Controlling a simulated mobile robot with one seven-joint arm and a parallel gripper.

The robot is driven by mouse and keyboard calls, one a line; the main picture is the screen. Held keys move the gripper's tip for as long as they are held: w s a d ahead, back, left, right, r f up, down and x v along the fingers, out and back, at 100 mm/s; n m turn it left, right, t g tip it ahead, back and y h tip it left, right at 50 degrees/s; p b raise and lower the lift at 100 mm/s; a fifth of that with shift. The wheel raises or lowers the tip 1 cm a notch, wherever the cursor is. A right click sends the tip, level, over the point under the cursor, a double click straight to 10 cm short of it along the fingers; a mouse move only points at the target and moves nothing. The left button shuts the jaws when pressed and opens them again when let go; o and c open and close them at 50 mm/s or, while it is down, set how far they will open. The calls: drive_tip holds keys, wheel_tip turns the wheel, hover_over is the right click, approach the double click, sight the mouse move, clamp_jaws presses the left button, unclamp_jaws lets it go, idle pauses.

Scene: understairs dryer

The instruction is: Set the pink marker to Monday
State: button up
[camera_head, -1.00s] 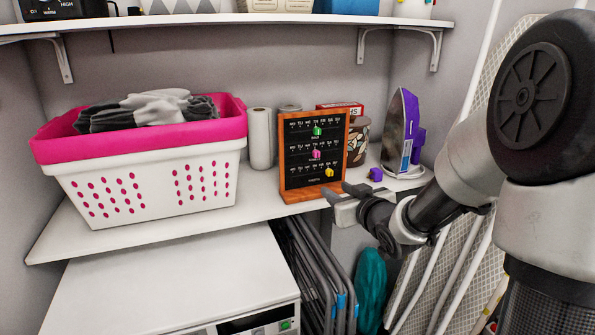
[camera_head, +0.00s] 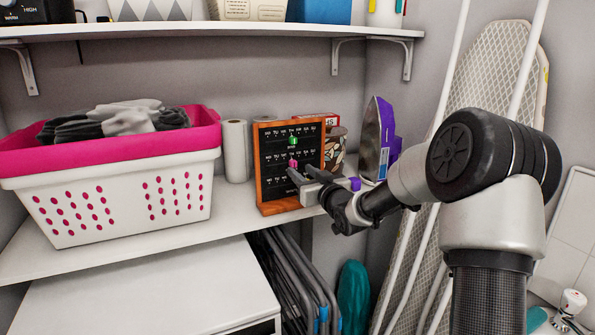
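The wooden-framed black day board (camera_head: 274,180) stands upright on the white shelf, with rows of small day labels. The pink marker (camera_head: 293,164) sits in the middle row, near the middle of its width. The exact day behind it is too small to read. The green marker (camera_head: 293,141) is in the row above. My gripper (camera_head: 299,173) is in front of the board, just below the pink marker. Its two fingers are apart with nothing seen between them. Whether a finger touches the marker cannot be told. The bottom row and the yellow marker are hidden behind my gripper.
A pink and white laundry basket (camera_head: 120,200) stands left, and a white roll (camera_head: 235,150) beside the board. A patterned jar (camera_head: 335,150), a purple iron (camera_head: 378,140) and a small purple block (camera_head: 355,184) are right. An upper shelf (camera_head: 200,32) runs above.

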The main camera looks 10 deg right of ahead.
sight(294, 165)
drive_tip(key=shift+x, duration=1.9)
clamp_jaws()
